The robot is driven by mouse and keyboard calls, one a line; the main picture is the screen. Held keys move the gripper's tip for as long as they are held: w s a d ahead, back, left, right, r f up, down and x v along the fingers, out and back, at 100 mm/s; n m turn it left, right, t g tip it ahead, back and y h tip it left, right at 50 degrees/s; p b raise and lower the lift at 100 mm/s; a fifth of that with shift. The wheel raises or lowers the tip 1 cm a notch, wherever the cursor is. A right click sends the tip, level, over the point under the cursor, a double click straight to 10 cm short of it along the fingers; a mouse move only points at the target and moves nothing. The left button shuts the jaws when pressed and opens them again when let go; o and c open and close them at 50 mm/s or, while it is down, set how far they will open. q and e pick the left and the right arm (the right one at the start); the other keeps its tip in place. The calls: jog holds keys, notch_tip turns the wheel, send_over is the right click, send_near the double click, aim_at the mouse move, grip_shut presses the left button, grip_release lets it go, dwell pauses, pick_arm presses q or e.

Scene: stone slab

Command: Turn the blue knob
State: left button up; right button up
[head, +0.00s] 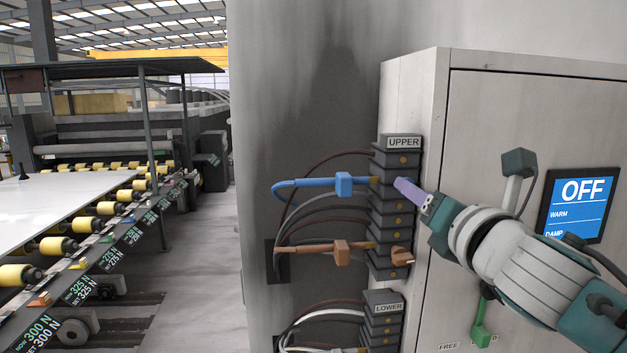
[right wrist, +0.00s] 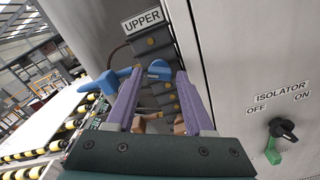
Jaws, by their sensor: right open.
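The blue knob (right wrist: 159,70) shows in the right wrist view on the black terminal stack under the UPPER label, between my two purple fingertips. In the head view my fingers seem to hide it. My right gripper (head: 408,191) is open in front of the upper stack (head: 388,216); it also shows in the right wrist view (right wrist: 159,82). I cannot tell whether its fingers touch the knob. A blue cable with a blue block (head: 343,185) runs into the stack at the knob's level. My left gripper is not in view.
An orange cable block (head: 340,248) and orange knob (head: 404,258) sit lower on the stack. The LOWER stack (head: 383,321) is below. A cabinet with an OFF screen (head: 581,193) and an isolator switch (right wrist: 285,130) stands right. A roller conveyor (head: 90,218) is left.

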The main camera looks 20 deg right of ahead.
jog(key=shift+x, duration=1.55)
jog(key=shift+c, duration=0.4)
grip_shut()
